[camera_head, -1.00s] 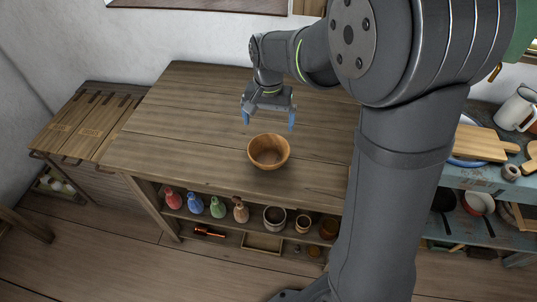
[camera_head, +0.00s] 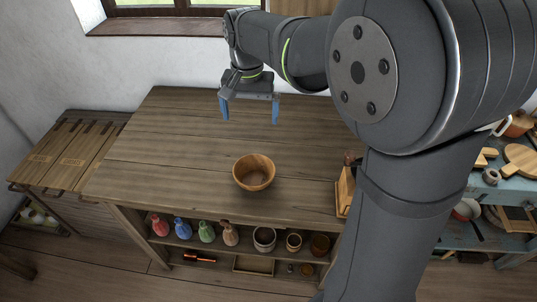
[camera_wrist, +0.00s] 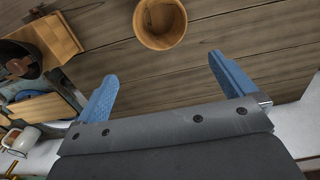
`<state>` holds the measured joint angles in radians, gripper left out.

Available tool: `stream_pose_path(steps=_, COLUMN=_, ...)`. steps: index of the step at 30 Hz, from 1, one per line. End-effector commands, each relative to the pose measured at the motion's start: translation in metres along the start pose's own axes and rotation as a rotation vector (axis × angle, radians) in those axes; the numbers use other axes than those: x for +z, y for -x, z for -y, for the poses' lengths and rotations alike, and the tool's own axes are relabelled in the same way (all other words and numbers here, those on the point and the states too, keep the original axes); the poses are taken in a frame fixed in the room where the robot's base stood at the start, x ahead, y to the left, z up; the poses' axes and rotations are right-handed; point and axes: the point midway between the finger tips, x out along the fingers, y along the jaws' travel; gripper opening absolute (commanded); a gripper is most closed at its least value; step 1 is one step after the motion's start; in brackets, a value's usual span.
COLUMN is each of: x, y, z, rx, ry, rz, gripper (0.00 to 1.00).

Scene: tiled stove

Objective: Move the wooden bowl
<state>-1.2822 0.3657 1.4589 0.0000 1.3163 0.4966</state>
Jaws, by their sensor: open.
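The wooden bowl (camera_head: 254,173) is round, brown and empty. It stands upright on the wooden counter (camera_head: 160,150), near its front edge. In the wrist view the bowl (camera_wrist: 160,22) shows at the top middle, beyond the fingertips. My gripper (camera_head: 250,112) has blue fingers and is open and empty. It hangs above the counter behind the bowl, apart from it. In the wrist view the gripper's fingers (camera_wrist: 162,80) are spread wide with only bare counter boards between them.
A shelf under the counter holds colored bottles (camera_head: 182,228) and several cups (camera_head: 264,239). A wooden block (camera_head: 345,190) stands at the counter's right edge, partly behind my arm. The counter's left and back are clear. A window (camera_head: 170,8) is behind.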

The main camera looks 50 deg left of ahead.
Motion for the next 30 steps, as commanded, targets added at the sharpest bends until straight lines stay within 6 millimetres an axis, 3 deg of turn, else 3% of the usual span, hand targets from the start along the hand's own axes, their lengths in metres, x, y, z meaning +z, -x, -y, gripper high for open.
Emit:
stream_pose_path(steps=8, x=0.000, y=0.002, z=0.000, rx=0.000, ry=0.000, rz=0.001, gripper=1.00)
stream_pose_path(steps=19, x=0.001, y=0.001, z=0.001, rx=0.001, ry=-0.003, rz=0.001, gripper=0.27)
stream_pose_path(steps=23, x=0.008, y=-0.013, z=0.011, rx=0.003, ry=-0.061, rz=0.004, gripper=0.02)
stream_pose_path(steps=30, x=0.048, y=-0.074, z=0.049, rx=0.005, ry=-0.366, rz=0.005, gripper=0.00)
